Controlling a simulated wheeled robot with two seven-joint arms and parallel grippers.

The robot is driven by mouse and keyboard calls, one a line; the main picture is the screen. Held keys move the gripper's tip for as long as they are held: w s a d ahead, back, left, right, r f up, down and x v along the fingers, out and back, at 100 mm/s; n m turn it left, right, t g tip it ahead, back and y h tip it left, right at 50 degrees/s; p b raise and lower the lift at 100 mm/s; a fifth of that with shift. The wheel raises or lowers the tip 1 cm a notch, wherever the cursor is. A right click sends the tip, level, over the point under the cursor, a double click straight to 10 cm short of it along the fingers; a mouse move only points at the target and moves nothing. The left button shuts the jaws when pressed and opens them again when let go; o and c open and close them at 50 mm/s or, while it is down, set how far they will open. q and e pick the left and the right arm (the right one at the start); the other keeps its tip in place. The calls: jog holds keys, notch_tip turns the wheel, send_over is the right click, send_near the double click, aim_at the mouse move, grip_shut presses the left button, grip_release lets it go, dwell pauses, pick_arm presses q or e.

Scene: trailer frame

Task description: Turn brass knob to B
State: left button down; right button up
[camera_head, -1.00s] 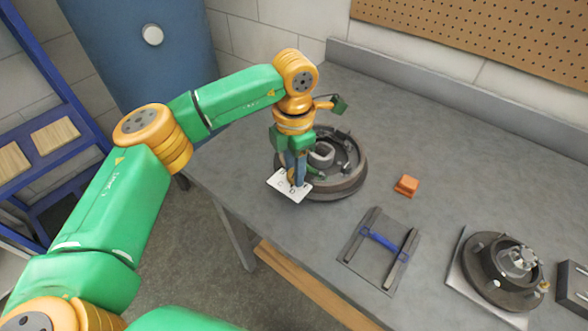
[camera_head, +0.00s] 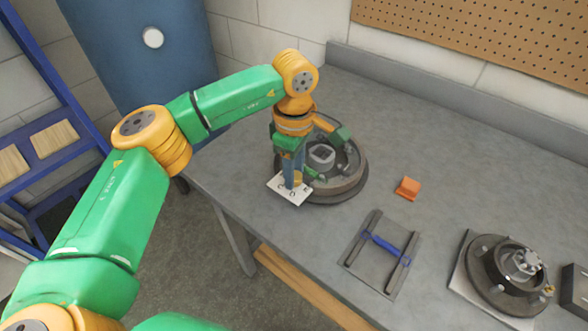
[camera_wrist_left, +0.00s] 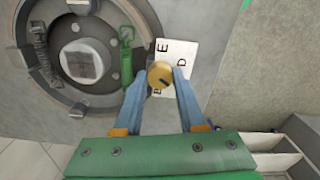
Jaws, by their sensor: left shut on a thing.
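The brass knob (camera_wrist_left: 160,75) stands on a white plate (camera_wrist_left: 172,60) with black letters. My left gripper (camera_head: 293,184) is shut on the knob, with one blue finger on each side. In the head view the plate (camera_head: 281,190) lies at the drum's near left edge, and the gripper mostly hides the knob. My right gripper is out of view.
A round brake drum (camera_head: 350,185) sits beside the plate, with a green clip (camera_wrist_left: 127,50) near the gripper. An orange block (camera_head: 407,187), a frame with a blue bar (camera_head: 383,243) and a hub assembly (camera_head: 490,285) lie to the right. Bare bench lies between them.

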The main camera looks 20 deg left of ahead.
pick_arm(q)
jog(key=m, duration=0.5)
jog(key=shift+m, duration=0.3)
jog(key=m, duration=0.5)
jog(key=shift+m, duration=0.3)
jog(key=shift+c, duration=2.4)
grip_release()
jog(key=shift+r, duration=0.1)
notch_tip(320, 180, up, 7)
jog(key=shift+d, duration=0.1)
